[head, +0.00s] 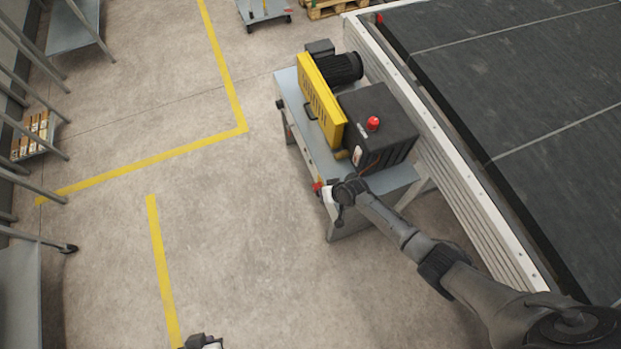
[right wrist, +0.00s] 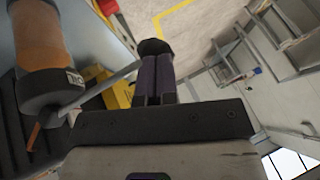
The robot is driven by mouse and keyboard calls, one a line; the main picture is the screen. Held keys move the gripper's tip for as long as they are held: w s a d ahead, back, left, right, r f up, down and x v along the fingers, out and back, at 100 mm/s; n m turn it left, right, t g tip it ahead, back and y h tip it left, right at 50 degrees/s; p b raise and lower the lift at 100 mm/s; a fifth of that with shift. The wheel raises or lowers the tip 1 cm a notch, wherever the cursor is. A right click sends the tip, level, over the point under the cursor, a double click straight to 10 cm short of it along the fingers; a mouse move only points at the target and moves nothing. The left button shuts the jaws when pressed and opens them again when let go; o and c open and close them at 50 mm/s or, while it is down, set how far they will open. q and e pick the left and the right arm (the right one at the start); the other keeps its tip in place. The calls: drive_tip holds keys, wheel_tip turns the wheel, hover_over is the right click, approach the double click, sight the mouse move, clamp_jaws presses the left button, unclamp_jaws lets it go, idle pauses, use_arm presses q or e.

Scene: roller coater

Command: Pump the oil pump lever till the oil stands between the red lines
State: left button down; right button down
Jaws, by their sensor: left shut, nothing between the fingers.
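In the right wrist view, an orange cylinder (right wrist: 38,50) with a dark end cap stands close at the left; I take it to be the pump's oil reservoir. No red lines or oil level can be made out on it. A thin grey lever (right wrist: 100,88) runs from beside the cap to a black knob (right wrist: 152,46). My right gripper (right wrist: 154,70) has its fingers close together at that knob and appears shut on it. In the head view, my right gripper (head: 331,194) is at the machine stand's front corner and hides the pump. My left gripper (head: 204,342) is shut and empty, partly cut off at the bottom edge.
A grey stand (head: 400,180) carries a yellow guard (head: 321,103), a black motor (head: 340,68) and a dark box (head: 385,130) with a red button (head: 373,123). A wide conveyor (head: 520,80) lies at right. Shelving (head: 15,250) lines the left; the floor (head: 230,230) between is clear.

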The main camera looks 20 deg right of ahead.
drive_tip(key=f+b, duration=0.2)
drive_tip(key=f, duration=0.1)
drive_tip(key=f+b, duration=0.1)
drive_tip(key=shift+s+d+f, duration=0.2)
drive_tip(key=shift+d+f, duration=0.05)
drive_tip(key=shift+f, duration=0.15)
drive_tip(key=shift+s+f, duration=0.1)
drive_tip(key=shift+f, duration=0.1)
drive_tip(key=s+r+p, duration=0.3)
drive_tip(key=r, duration=0.3)
drive_tip(key=s+r+p, duration=0.3)
drive_tip(key=r, duration=0.4)
drive_tip(key=shift+r, duration=0.15)
